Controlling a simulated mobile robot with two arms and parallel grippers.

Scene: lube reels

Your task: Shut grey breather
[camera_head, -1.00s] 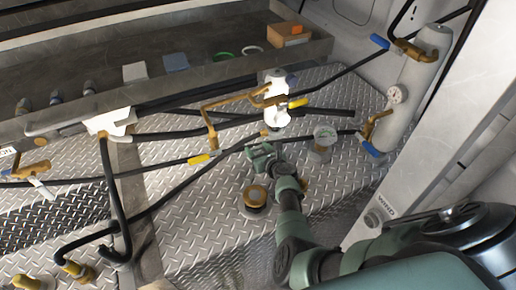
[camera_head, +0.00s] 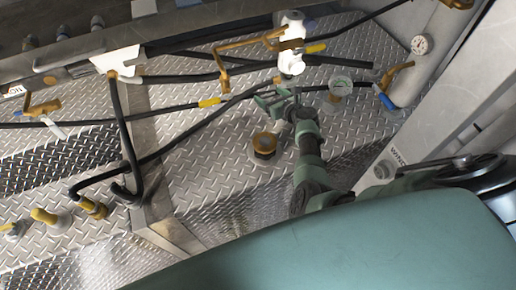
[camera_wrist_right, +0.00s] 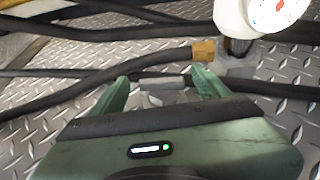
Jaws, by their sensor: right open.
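No part is plainly marked as the grey breather. My right gripper (camera_head: 277,98) is open above the plate, below the white fitting and left of the small gauge. In the right wrist view the spread fingers (camera_wrist_right: 160,85) have a grey piece between them, partly hidden by the gripper body; I cannot tell what it is or whether they touch it. My left gripper is not in view.
A brass-topped cap (camera_head: 265,143) stands just below my right gripper. Black hoses (camera_head: 170,145) cross the plate. The white post (camera_head: 430,125) stands at right.

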